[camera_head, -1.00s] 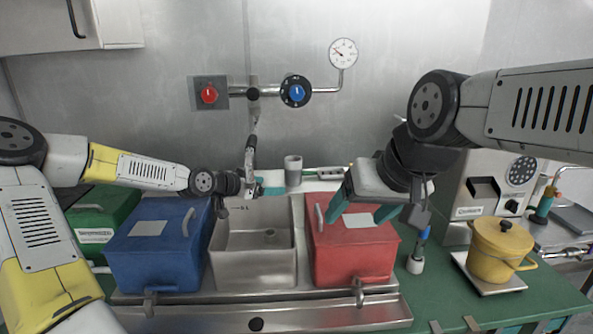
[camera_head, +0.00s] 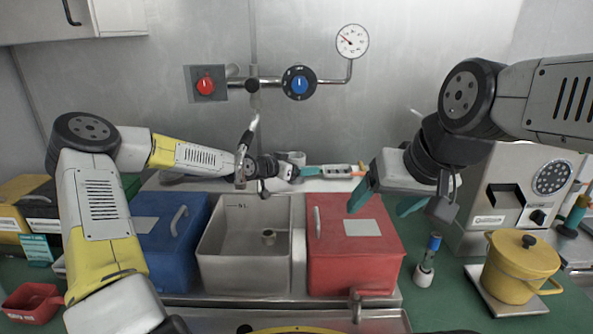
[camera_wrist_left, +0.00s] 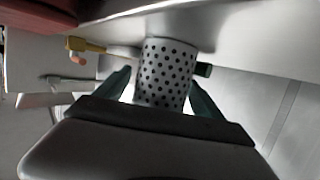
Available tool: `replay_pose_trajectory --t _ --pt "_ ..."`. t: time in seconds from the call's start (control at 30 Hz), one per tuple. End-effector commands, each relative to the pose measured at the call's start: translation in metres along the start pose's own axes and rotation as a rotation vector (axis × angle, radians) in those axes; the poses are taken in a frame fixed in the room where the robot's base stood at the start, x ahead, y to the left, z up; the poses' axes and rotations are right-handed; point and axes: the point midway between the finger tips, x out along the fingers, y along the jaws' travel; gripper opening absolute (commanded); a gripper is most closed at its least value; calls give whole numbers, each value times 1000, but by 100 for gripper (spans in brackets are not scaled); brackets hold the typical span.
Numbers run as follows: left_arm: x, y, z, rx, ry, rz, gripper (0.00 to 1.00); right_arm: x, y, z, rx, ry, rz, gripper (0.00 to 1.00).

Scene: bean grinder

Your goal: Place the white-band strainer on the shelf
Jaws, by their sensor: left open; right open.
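A grey-white cylinder with dark holes, seemingly a strainer (camera_wrist_left: 165,70), stands between the spread teal fingers of my left gripper (camera_wrist_left: 160,92) in the left wrist view. I cannot make out a white band on it, or whether the fingers touch it. In the head view only its top (camera_head: 292,157) shows behind my left gripper (camera_head: 290,172), which is at the back ledge, likely the shelf (camera_head: 190,182), behind the bins. My right gripper (camera_head: 386,202) is open and empty above the red bin (camera_head: 352,262).
A blue lidded bin (camera_head: 170,250) and an open steel basin (camera_head: 245,262) stand left of the red bin. A yellow pot (camera_head: 520,270) and a grinder machine (camera_head: 500,210) are at the right. Pipes and a gauge (camera_head: 352,41) are on the wall.

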Motion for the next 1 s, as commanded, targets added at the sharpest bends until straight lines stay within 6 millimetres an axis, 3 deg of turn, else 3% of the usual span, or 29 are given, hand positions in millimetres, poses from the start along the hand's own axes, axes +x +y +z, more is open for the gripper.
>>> replay_pose_trajectory --t 0.3,0.67,1.0 --pt "7 0 0 -1 -1 0 79 0 0 0 0 0 0 75" --pt "6 0 0 0 -1 0 8 0 0 0 0 0 0 75" --pt "5 0 -4 1 0 0 7 0 0 0 0 0 0 75"
